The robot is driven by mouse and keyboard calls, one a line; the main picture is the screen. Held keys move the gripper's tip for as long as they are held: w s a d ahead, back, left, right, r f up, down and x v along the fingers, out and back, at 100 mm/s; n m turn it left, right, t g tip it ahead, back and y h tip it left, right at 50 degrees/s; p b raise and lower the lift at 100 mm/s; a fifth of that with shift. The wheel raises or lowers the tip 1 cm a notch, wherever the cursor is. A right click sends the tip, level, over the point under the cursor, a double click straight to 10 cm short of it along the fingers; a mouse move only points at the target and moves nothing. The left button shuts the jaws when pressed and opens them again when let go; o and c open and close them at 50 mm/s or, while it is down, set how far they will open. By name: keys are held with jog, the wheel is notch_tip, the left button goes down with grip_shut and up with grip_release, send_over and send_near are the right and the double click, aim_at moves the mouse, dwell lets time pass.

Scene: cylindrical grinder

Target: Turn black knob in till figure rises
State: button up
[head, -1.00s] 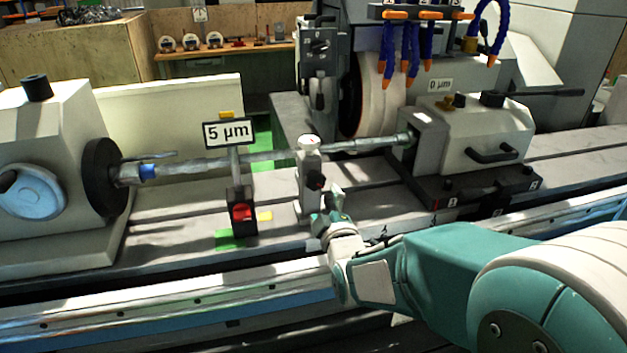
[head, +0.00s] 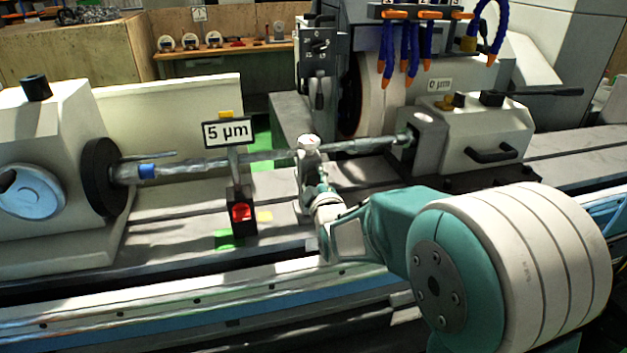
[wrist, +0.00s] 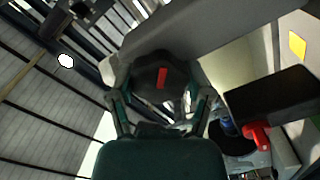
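In the wrist view the black knob (wrist: 150,84) with a red mark on its face lies between the fingers of my gripper (wrist: 162,98). The fingers stand apart, one on each side of it; I cannot tell whether they touch it. In the head view my gripper (head: 321,190) is at the upright gauge stand (head: 306,158) and hides the knob. The sign on the left reads 5 µm (head: 227,133).
A shaft (head: 205,165) runs between the headstock (head: 45,130) and the tailstock (head: 485,130). A black block with a red knob (head: 240,212) stands left of my gripper. The grinding wheel (head: 378,105) and blue coolant hoses (head: 388,50) are behind. The front rail (head: 180,300) is clear.

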aim_at(313, 171)
jog(key=shift+f, duration=0.1)
jog(key=shift+c, duration=0.2)
jog(key=m, duration=0.2)
jog(key=shift+m, duration=0.4)
jog(key=shift+f+m, duration=0.1)
jog(key=shift+m, duration=1.9)
jog(key=o, duration=1.2)
jog(key=shift+c, duration=0.2)
jog(key=shift+r, duration=0.2)
notch_tip(313, 171, up, 10)
jog(key=shift+w+a+f, duration=0.1)
jog(key=shift+f, duration=0.05)
